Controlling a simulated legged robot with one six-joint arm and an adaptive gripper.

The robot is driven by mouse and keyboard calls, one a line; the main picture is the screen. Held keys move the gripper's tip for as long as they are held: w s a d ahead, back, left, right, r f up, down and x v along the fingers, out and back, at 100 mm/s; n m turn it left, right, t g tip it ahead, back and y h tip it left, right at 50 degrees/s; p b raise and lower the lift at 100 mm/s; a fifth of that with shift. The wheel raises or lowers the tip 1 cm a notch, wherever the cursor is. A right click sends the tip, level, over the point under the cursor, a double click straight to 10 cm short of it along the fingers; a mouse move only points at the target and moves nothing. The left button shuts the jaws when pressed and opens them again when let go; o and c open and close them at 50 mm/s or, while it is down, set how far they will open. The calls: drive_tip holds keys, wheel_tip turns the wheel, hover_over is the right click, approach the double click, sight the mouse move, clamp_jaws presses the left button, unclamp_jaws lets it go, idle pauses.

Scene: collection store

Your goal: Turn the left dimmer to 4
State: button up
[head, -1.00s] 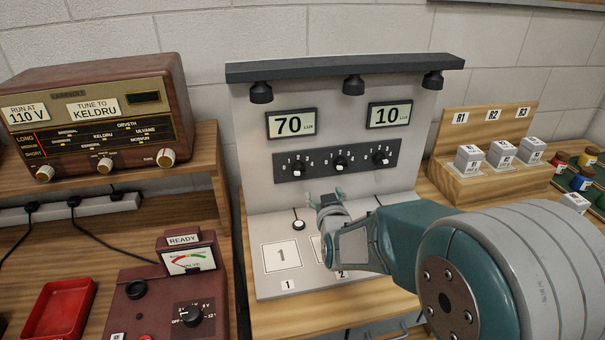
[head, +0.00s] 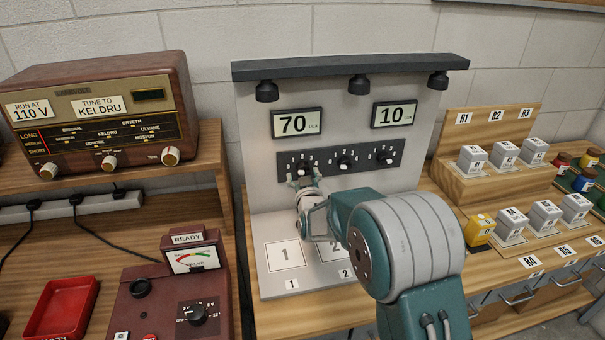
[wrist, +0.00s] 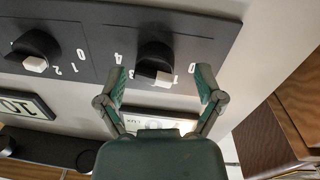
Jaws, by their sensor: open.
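The left dimmer (head: 301,166) is a black knob with a white pointer block, on the dark strip (head: 326,160) of the grey panel. In the wrist view, which is turned over, the left dimmer (wrist: 153,58) sits between my fingertips, and its white block lies beside the digit 1. My gripper (head: 304,180) is open in front of this knob; in the wrist view its fingers (wrist: 160,78) stand on either side, apparently without touching. The left display (head: 296,122) reads 70 and the right display (head: 394,114) reads 10.
The middle dimmer (head: 345,163) and right dimmer (head: 385,157) stand to the right on the same strip. Lamps (head: 358,86) hang from the shelf above. A square marked 1 (head: 285,255) on the panel's base is bare. A yellow block (head: 479,229) stands right of my arm.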

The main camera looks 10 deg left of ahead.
drive_tip(key=shift+w, duration=0.3)
drive_tip(key=shift+w+d+r, duration=0.1)
drive_tip(key=c, duration=1.1)
drive_tip(key=shift+c, duration=0.2)
